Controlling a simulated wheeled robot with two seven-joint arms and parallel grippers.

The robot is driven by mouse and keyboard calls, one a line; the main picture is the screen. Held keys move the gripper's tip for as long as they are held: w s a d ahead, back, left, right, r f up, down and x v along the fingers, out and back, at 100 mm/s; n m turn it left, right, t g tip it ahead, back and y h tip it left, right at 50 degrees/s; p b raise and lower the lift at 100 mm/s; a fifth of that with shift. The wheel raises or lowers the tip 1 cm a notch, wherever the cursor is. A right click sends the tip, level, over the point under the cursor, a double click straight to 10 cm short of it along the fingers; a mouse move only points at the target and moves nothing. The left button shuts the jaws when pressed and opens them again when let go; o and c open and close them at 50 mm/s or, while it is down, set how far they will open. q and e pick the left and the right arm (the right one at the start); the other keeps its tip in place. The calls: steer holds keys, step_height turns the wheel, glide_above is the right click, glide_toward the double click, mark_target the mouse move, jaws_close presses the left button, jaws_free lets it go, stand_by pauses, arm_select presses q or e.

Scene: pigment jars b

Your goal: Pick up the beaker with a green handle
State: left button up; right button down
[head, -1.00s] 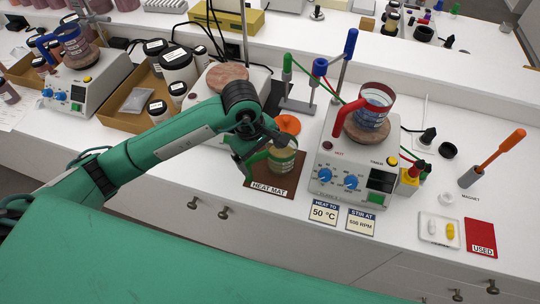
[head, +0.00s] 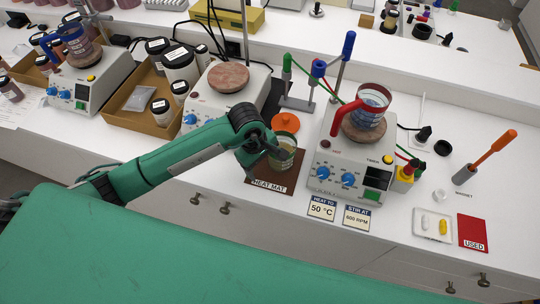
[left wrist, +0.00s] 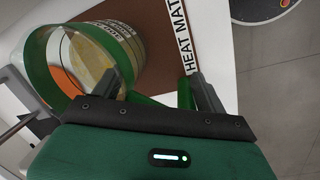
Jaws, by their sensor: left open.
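The beaker with a green handle (head: 284,156) stands on the brown heat mat (head: 262,187). In the left wrist view its graduated body and green rim (left wrist: 124,41) fill the upper left. My left gripper (head: 272,152) is at the beaker's near left side and partly covers it. In the left wrist view my left gripper (left wrist: 158,88) is open, with its fingers apart and the green handle (left wrist: 185,95) showing between them. I cannot tell whether a finger touches the beaker or the handle. My right gripper is not in view.
A hotplate (head: 330,172) carrying a red-handled beaker (head: 372,103) stands to the right. An orange disc (head: 286,122) lies behind the mat, near a stand with coloured clamps (head: 297,103). A cardboard tray of jars (head: 128,121) is at left. The bench's front edge is close.

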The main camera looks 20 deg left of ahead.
arm_select(q)
steer(key=c, duration=1.4)
jaws_close()
steer(key=shift+s, duration=0.15)
steer(key=shift+w+r+b, duration=0.2)
steer(key=shift+r+b, duration=0.1)
steer(key=shift+r, duration=0.2)
steer(key=shift+r+b, duration=2.6)
steer(key=shift+r, duration=6.9)
steer(key=s+a+f+m+g, duration=0.2)
steer(key=a+f+m, duration=0.5)
steer(key=f+m, duration=0.4)
steer(key=shift+s+f+m, duration=0.3)
steer(key=shift+s+f, duration=0.35)
steer(key=shift+f, duration=0.15)
